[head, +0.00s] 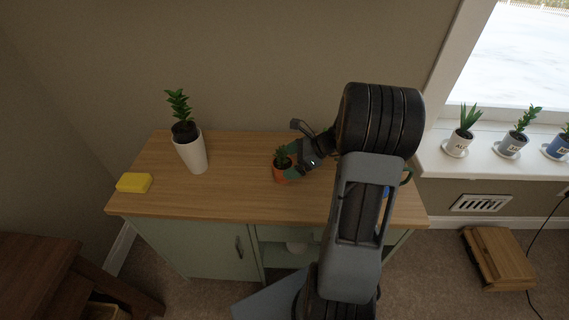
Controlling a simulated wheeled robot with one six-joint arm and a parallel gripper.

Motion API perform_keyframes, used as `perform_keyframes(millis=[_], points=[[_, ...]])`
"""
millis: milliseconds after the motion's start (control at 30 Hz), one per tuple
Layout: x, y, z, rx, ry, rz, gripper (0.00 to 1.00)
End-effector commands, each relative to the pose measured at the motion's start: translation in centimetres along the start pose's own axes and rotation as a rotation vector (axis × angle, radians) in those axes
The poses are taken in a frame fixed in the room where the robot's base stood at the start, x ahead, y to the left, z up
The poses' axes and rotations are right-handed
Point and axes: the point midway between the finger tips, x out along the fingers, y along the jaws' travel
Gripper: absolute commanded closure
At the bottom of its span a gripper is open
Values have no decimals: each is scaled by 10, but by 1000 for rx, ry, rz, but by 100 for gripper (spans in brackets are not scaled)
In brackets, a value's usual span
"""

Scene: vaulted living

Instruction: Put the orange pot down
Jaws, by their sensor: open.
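The orange pot (282,174) stands upright on the wooden top of the green cabinet (225,205), near its middle. A small green plant (283,156) grows in it. My gripper (296,158) is at the pot's right side, close to its rim and the plant. Its jaws are open. Whether a finger touches the pot cannot be told from this view. My arm hides the right part of the cabinet top.
A tall white pot (192,154) with a plant stands to the left, and a yellow sponge (134,183) lies at the left edge. A blue thing (385,192) shows partly behind my arm. Several potted plants stand on the windowsill (440,158). The top between the white and orange pots is clear.

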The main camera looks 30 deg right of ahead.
Motion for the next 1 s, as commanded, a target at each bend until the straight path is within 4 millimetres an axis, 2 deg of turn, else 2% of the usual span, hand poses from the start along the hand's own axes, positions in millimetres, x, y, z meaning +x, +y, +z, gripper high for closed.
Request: perform_keyframes(millis=[100,300,500,633,767,900,1000], points=[[-26,-1,1,-1,-1,-5,0],[-62,-1,1,0,0,-4,0],[-84,-1,1,-2,-1,-2,0],[-84,7,9,-65,35,25,0],[-65,37,34,-316,162,124,0],[-40,90,61,-801,361,299,0],[-32,123,72,-1165,479,422,0]])
